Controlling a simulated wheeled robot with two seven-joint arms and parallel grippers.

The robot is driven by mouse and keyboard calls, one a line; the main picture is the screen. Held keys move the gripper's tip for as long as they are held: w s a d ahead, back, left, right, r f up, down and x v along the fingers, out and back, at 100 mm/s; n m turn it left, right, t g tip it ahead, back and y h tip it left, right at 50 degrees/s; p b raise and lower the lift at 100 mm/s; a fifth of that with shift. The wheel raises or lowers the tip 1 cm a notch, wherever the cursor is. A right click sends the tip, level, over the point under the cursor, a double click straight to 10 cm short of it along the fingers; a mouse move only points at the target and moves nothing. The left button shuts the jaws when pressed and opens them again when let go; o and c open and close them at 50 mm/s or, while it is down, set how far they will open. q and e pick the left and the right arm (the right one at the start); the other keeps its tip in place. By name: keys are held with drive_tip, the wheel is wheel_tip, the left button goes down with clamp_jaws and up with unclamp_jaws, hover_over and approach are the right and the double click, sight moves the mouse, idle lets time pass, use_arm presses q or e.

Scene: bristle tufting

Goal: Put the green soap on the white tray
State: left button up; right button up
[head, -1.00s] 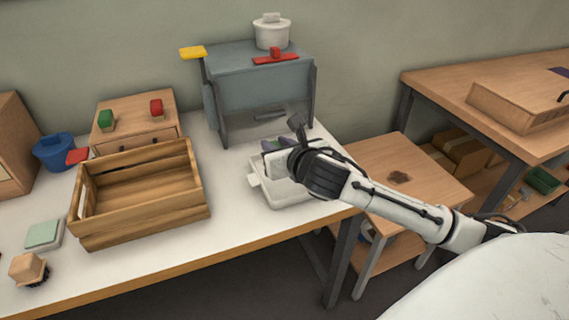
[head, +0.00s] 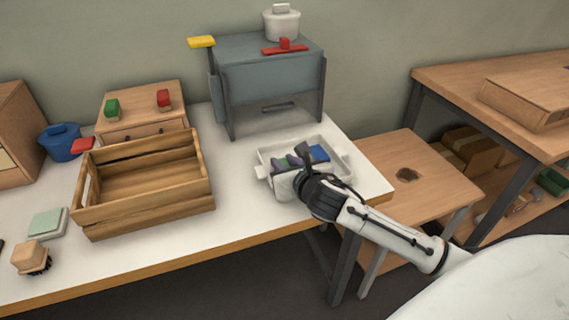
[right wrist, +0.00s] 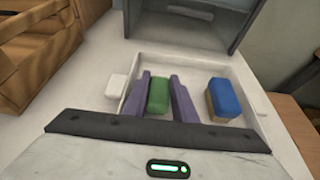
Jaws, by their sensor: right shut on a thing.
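The white tray (head: 348,174) stands on the white table near its right end. It also shows in the right wrist view (right wrist: 216,70). My right gripper (right wrist: 159,96) has its purple fingers on both sides of the green soap (right wrist: 158,95) and is shut on it. The soap is over or inside the tray's left part; whether it touches the floor is unclear. In the head view, my right gripper (head: 290,161) hides most of the soap. A blue block (right wrist: 225,96) with a tan lower part lies to its right in the tray. My left gripper is not in view.
A wooden crate (head: 148,210) stands left of the tray. A grey cabinet-like box (head: 268,75) with a white pot (head: 281,22) on top stands behind it. A pale green flat piece (head: 47,222) lies at the left. A lower wooden table (head: 440,185) is at right.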

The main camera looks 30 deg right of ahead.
drive_tip(key=shift+f, duration=0.1)
drive_tip(key=o, duration=1)
drive_tip(key=shift+o, duration=0.2)
drive_tip(key=p+v, duration=0.1)
drive_tip(key=v, duration=1.1)
